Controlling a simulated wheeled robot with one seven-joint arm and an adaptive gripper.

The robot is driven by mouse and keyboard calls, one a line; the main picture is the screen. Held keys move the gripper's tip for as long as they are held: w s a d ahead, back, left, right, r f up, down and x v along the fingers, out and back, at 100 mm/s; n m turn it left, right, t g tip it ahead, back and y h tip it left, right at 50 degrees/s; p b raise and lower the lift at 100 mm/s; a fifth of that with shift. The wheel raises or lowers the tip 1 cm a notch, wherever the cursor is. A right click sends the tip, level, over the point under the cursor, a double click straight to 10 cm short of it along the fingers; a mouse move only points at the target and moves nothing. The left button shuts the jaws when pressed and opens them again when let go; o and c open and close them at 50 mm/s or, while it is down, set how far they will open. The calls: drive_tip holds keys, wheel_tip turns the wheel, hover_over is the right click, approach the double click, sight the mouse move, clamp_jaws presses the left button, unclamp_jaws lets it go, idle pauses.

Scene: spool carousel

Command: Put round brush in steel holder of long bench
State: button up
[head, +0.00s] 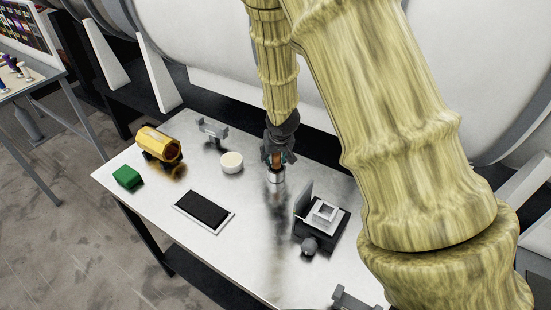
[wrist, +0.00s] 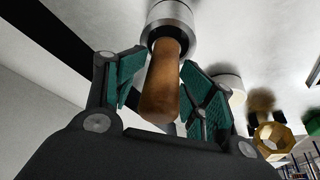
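The round brush shows only as its brown wooden handle (wrist: 162,88), which also shows in the head view (head: 277,158). The handle stands up from the steel holder (wrist: 171,20), a short shiny cylinder on the bench in the head view (head: 277,176). The handle's other end and the bristles are hidden inside the holder. My gripper (wrist: 164,72) is over the holder, with its green-padded fingers on both sides of the handle. Gaps show between pads and handle, so it is open. The long bench (head: 255,238) has a pale metal top.
Left on the bench are a yellow wheeled barrel (head: 157,143), a green block (head: 127,177), a white round tub (head: 231,161) and a tablet (head: 203,209). A grey bracket (head: 212,129) stands behind. A black fixture (head: 313,229) stands close right of the holder. Large white machinery is behind.

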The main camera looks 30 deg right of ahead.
drive_tip(key=b+v, duration=0.1)
drive_tip(key=v, duration=1)
drive_tip(key=shift+s+r+b, duration=0.2)
drive_tip(key=shift+s+b, duration=0.05)
drive_tip(key=shift+b, duration=0.15)
